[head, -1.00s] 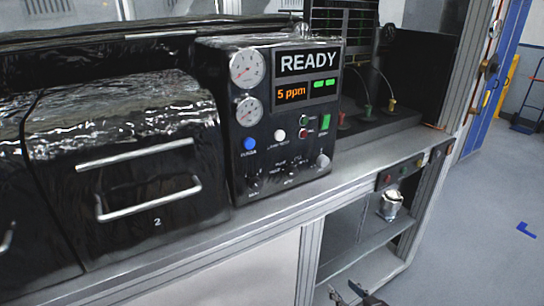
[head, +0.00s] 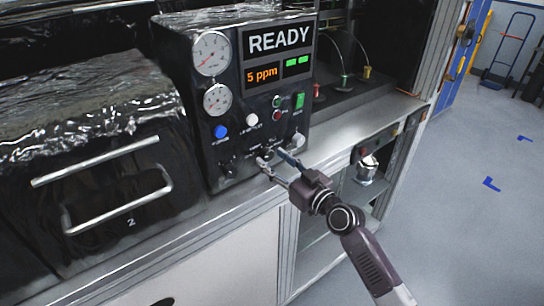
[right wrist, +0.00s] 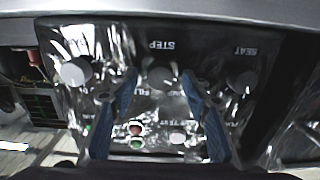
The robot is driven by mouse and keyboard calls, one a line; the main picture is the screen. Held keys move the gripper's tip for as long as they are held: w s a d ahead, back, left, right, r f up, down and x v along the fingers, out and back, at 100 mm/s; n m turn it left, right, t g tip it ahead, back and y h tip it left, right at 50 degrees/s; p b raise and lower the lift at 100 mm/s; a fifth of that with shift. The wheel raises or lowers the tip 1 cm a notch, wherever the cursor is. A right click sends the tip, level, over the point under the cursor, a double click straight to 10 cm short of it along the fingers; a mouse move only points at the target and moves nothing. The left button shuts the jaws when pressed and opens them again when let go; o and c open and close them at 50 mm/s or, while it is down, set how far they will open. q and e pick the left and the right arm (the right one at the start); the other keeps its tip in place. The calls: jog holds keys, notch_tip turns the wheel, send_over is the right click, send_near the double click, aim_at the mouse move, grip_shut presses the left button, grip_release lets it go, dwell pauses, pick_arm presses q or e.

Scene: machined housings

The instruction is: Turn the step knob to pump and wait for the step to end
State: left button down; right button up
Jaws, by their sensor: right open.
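The black control panel (head: 203,135) shows READY and 5 ppm on its display (head: 279,55). The step knob (right wrist: 160,76) is the middle one of three in a row, under an upside-down STEP label in the right wrist view. FILL reads beside it; its pointer setting is too blurred to tell. My right gripper (head: 275,159) is open in front of the panel's lower row, and partly hides the step knob in the head view. In the right wrist view its blue fingers (right wrist: 150,92) stand either side of the step knob, with no clear contact. My left gripper is not in view.
Blue (head: 220,131) and white (head: 252,119) buttons and a green switch (head: 299,100) sit above. A drawer unit with a handle (head: 118,205) stands left. A metal ledge (head: 335,130) runs below.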

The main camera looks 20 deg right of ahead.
jog(key=shift+w+a, duration=0.2)
jog(key=shift+w, duration=0.15)
jog(key=shift+c, duration=0.6)
jog(key=c, duration=1)
jog(key=shift+c, duration=0.2)
jog(key=shift+m, duration=0.3)
jog(key=m, duration=0.3)
jog(key=shift+m, duration=2.5)
